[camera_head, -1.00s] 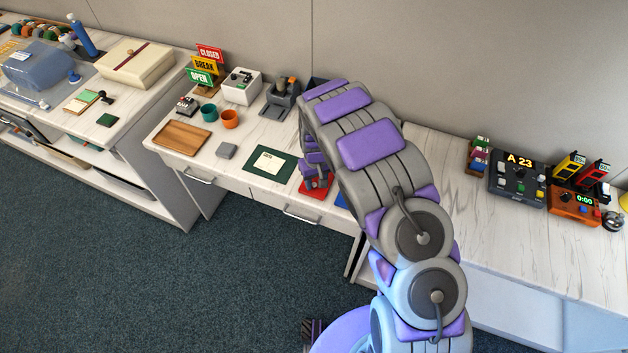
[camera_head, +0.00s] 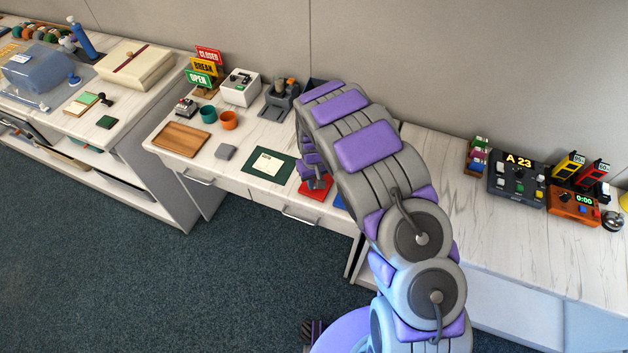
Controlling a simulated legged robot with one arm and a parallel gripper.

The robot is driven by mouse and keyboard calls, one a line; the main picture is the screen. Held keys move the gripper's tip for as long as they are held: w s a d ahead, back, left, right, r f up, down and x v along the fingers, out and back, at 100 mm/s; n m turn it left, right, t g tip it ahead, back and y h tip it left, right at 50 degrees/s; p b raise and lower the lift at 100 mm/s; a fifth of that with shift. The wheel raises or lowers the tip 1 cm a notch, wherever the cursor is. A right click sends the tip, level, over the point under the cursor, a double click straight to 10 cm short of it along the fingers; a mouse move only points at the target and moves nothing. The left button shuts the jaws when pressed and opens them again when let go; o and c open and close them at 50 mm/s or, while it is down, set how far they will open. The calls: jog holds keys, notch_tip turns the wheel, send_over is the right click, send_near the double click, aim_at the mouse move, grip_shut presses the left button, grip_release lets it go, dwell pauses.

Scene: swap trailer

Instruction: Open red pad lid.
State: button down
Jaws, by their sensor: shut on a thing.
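The red pad (camera_head: 317,195) lies near the front edge of the desk, between the dark green mat and a blue pad. My gripper (camera_head: 317,182) is right over the red pad, with its fingers pointing down at it. It is shut on the red pad's lid. The contact is small and partly covered by my wrist, so I cannot tell how far the lid is raised. Part of the blue pad (camera_head: 340,201) shows to the right of it, mostly hidden behind my arm.
The dark green mat (camera_head: 287,172) with a paper card is just left. A dark grey device (camera_head: 279,100) is behind. The number display box (camera_head: 517,180) stands far right.

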jog(key=shift+w+a, duration=0.1)
jog(key=shift+w, duration=0.25)
jog(key=shift+w+p, duration=0.5)
jog(key=shift+w, duration=0.65)
jog(key=shift+w+d, duration=0.25)
jog(key=shift+d, duration=0.35)
jog(key=shift+a, duration=0.25)
jog(key=shift+d, duration=0.15)
